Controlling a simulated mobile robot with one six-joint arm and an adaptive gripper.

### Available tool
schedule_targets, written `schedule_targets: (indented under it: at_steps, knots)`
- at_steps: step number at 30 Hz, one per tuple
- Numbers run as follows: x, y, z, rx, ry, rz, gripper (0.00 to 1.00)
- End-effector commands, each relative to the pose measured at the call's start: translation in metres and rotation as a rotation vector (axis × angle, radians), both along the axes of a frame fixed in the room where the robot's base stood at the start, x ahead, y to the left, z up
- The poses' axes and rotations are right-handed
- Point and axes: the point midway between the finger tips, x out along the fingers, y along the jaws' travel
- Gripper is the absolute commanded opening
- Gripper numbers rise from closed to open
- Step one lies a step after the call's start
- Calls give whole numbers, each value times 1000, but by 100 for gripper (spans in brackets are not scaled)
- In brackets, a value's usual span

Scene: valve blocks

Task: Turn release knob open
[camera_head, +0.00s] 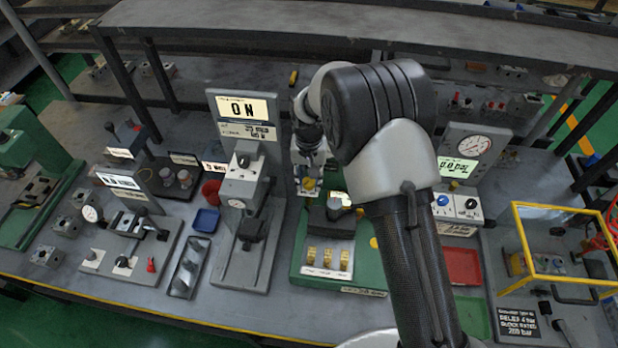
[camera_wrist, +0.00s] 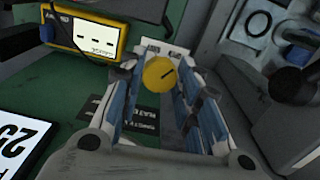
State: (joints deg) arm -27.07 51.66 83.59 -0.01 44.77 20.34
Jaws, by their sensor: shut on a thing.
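The release knob appears to be the round yellow knob (camera_wrist: 160,74) with a dark pointer line, slanting up to the right in the wrist view. My gripper (camera_wrist: 158,80) has its two blue-padded fingers on either side of the knob and is shut on it. In the head view, my gripper (camera_head: 309,172) reaches down at the back of the green station, with a yellow knob (camera_head: 309,184) at its tip. The knob's sides are partly hidden by the fingers. A white label plate (camera_wrist: 168,47) lies behind the knob.
In the wrist view, a yellow-framed box (camera_wrist: 85,32) stands at upper left and a dark round part (camera_wrist: 290,85) at right. The green station (camera_head: 290,255) carries brass cylinders (camera_head: 328,258). Left of it stands a grey press with an "ON" sign (camera_head: 243,108); a red tray (camera_head: 462,266) lies right.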

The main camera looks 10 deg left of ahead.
Motion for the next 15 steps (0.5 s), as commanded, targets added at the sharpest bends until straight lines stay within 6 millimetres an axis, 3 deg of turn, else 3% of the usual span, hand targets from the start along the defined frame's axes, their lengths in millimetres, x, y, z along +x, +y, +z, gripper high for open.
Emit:
schedule_targets:
  at_steps: [14, 15]
  knots:
    - [0, 0, 0, 1, -1, -15, 7]
    - [0, 0, 0, 1, -1, -15, 32]
